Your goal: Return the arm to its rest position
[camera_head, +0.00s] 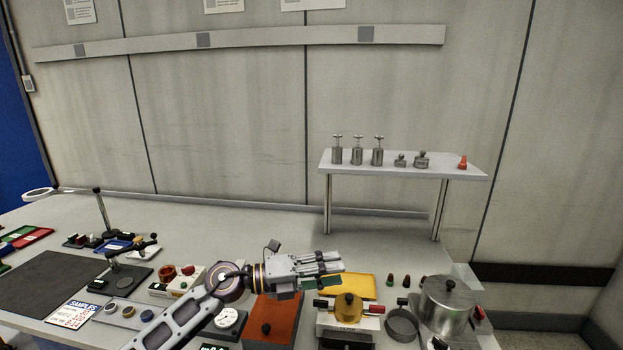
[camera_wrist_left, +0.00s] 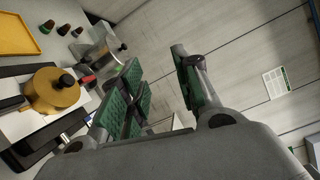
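My left arm comes in from the bottom of the head view and reaches over the workbench (camera_head: 210,215). Its left gripper (camera_head: 333,268) points right, above the bench between the orange box (camera_head: 270,320) and the yellow tray (camera_head: 358,287). In the left wrist view the green-padded fingers of the left gripper (camera_wrist_left: 155,62) stand apart with nothing between them. My right arm and gripper are in neither view.
A brass pot (camera_head: 349,308) on a white device, a grey bowl (camera_head: 402,324) and a steel pot (camera_head: 447,304) stand right of the gripper. A raised shelf (camera_head: 400,168) holds small metal vessels. The bench's middle back is clear.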

